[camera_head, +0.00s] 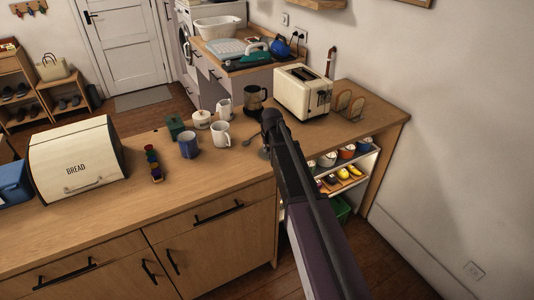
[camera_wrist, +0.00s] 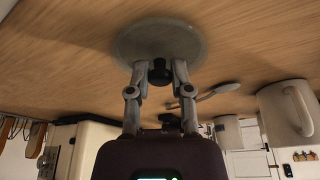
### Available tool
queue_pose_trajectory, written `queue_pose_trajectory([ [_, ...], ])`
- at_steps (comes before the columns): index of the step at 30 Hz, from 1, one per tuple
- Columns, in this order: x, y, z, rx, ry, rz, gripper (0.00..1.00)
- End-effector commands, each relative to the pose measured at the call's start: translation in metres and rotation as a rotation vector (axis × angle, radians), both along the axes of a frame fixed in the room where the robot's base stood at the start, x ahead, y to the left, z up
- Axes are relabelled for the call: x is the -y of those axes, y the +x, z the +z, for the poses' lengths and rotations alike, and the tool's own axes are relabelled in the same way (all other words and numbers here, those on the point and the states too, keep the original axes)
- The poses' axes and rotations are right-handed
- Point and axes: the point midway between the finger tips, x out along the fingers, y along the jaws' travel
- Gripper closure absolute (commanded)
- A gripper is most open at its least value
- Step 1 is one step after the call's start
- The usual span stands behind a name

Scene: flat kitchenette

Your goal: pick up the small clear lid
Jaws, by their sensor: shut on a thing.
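The small clear lid (camera_wrist: 185,42) is a round, see-through greyish disc with a dark knob (camera_wrist: 159,73) at its middle, seen in the wrist view against the wooden counter. My gripper (camera_wrist: 160,68) has one finger on each side of the knob and is shut on it. I cannot tell whether the lid's rim touches the counter. In the head view my arm reaches over the counter's right part and hides most of the gripper and lid.
A spoon (camera_head: 250,140), white mug (camera_head: 220,134), blue mug (camera_head: 189,145) and dark glass jug (camera_head: 255,98) stand close by. The toaster (camera_head: 303,92) is behind to the right. A bread bin (camera_head: 78,160) stands left. The counter's front left stretch is clear.

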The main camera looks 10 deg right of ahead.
Motion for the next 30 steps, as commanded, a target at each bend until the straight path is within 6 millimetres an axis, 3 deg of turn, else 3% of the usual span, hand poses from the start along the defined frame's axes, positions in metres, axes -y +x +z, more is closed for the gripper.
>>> queue_pose_trajectory([
  [11,0.0,0.0,0.005,-0.001,0.0,0.0,1.0],
  [24,-0.001,0.0,0.04,-0.001,0.0,0.0,1.0],
  [30,0.023,-0.044,0.04,-0.001,0.001,-0.002,1.0],
])
